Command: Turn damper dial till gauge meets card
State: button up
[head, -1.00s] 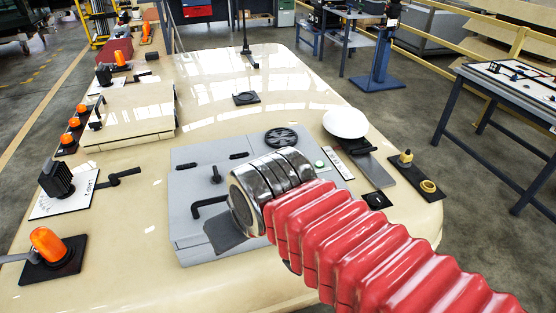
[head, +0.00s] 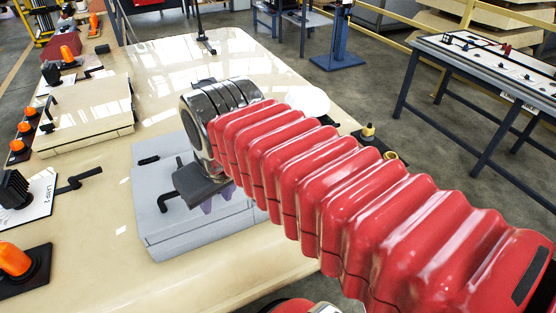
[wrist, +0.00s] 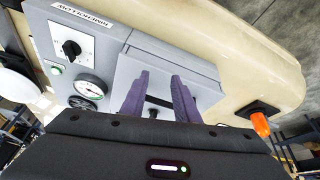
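In the wrist view a black pointer knob (wrist: 70,48) sits on a white plate at the upper left of a grey panel (wrist: 112,60); it may be the damper dial. A round white gauge (wrist: 90,88) is below it, and its reading is too small to tell. I cannot pick out a card on it. My gripper (wrist: 161,88) has its two purple fingers apart over a grey raised cover (wrist: 205,92), right of the gauge. A dark handle (wrist: 152,112) shows between the fingers; I see no grip on it. In the head view my arm hides the gauge and knob.
A black wheel (wrist: 82,103) and a green button (wrist: 56,70) are beside the gauge. A white dish (head: 308,100) stands behind my arm. An orange beacon (head: 14,260) and a cream hatch (head: 85,118) are at left. Bare cream surface (head: 100,200) lies left of the panel.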

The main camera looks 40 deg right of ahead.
jog(key=w+d+r+g, duration=0.1)
jog(key=d+r, duration=0.3)
jog(key=d, duration=0.6)
jog(key=w+d+r+g, duration=0.1)
jog(key=d+r+g, duration=0.2)
jog(key=d, duration=0.6)
jog(key=shift+w+d+r+m+g+y, duration=0.3)
jog(key=shift+w+d+r+m, duration=0.1)
jog(key=shift+r, duration=0.1)
jog(key=shift+a+f, duration=0.1)
jog(key=shift+f, duration=0.05)
notch_tip(320, 180, down, 14)
jog(key=shift+r, duration=0.2)
jog(key=shift+c, duration=0.4)
grip_shut()
